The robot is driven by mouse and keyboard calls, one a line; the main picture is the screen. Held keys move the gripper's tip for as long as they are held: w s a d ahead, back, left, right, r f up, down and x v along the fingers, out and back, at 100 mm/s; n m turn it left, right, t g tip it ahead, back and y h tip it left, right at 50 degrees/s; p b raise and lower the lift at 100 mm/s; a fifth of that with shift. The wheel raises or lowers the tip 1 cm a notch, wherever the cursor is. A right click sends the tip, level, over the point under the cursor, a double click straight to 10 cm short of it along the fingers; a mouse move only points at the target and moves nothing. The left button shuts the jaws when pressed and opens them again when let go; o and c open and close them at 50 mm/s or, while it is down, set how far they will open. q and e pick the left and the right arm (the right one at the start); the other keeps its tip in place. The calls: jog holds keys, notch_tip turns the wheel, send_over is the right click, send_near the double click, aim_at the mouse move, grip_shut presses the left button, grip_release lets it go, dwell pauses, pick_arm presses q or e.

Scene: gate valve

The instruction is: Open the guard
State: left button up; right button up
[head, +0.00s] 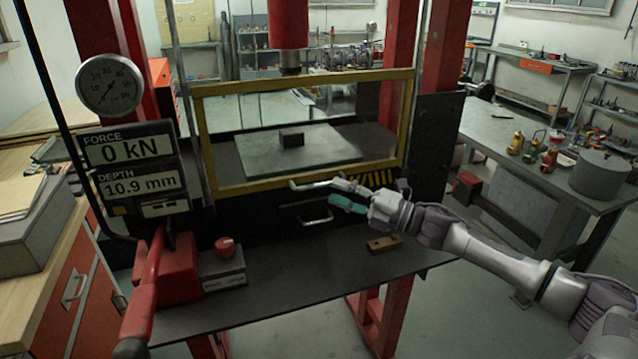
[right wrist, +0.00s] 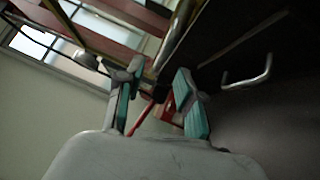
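The guard (head: 300,185) is a clear panel in a yellow frame on the front of the red press. It stands down across the opening. A pale metal handle (head: 312,184) juts out at its lower edge. My right gripper (head: 348,193) is at this lower edge, by the handle's right part. In the right wrist view its two teal-padded fingers (right wrist: 157,105) are apart, and the handle (right wrist: 86,60) shows beyond the left finger. I cannot tell whether the handle lies between the fingers or touches them. My left gripper is not in view.
Below the guard is a dark front with a drawer-like handle (head: 317,218). A small brown block (head: 383,244) lies on the shelf. A red pump lever (head: 150,290), a red button (head: 225,246) and the force/depth display (head: 130,165) are at left. A cluttered bench (head: 505,125) stands right.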

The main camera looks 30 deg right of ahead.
aim_at(319, 185)
jog(key=p+x, duration=0.1)
jog(key=x, duration=0.3)
jog(key=shift+w+r, duration=0.1)
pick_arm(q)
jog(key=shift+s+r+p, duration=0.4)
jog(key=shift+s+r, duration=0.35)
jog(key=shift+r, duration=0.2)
pick_arm(e)
jog(key=shift+w+a, duration=0.4)
jog(key=shift+w, duration=0.1)
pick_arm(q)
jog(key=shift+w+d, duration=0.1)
pick_arm(e)
grip_shut()
